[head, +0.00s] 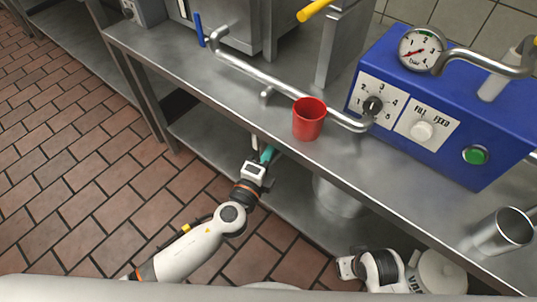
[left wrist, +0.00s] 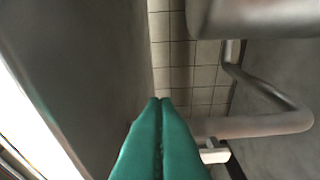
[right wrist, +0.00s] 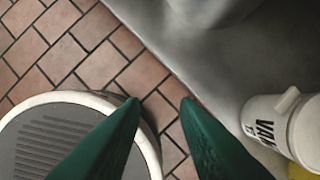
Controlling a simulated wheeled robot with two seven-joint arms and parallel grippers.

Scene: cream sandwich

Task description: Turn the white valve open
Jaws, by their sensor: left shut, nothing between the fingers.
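In the left wrist view, a white lever-like piece (left wrist: 214,155), which looks like the white valve, sits by the metal pipe (left wrist: 265,124) under the counter. It is right of the shut green fingertips of my left gripper (left wrist: 159,98) and partly hidden behind them; I cannot tell whether they touch. In the head view my left gripper (head: 267,154) reaches in at the counter's front edge, below the top, with its fingers close together and empty. My right gripper (right wrist: 160,102) is open and empty, low over the floor; its fingers are not clear in the head view.
A red cup (head: 309,119) stands near the counter's front edge (head: 225,118). A metal cup (head: 502,232) stands at right. A white labelled tub (right wrist: 275,125) is near my right gripper.

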